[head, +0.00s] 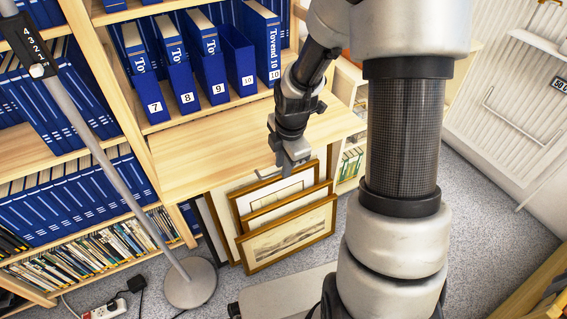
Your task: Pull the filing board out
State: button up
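The filing board is most likely the light wooden board (215,150) that juts out of the shelf unit below the blue binders. Its top is bare, and its front edge overhangs the framed prints. My gripper (284,168) is at that front edge, right of its middle, pointing down in front of the prints. The fingers are small and partly overlap the board edge and print frames. I cannot tell whether they touch the board, or whether they are open or shut.
Gold-framed prints (290,236) lean below the board. Numbered blue binders (207,62) stand above it. A floor stand with a round grey base (190,284) is at the left, near a power strip (104,310). Grey carpet (480,225) is clear at the right.

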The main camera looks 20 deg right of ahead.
jog(key=shift+o, duration=0.4)
jog(key=s+r+p, duration=0.3)
jog(key=r+p, duration=0.2)
jog(key=r, duration=1.2)
jog(key=shift+d+p, duration=0.35)
jog(key=shift+s, duration=0.1)
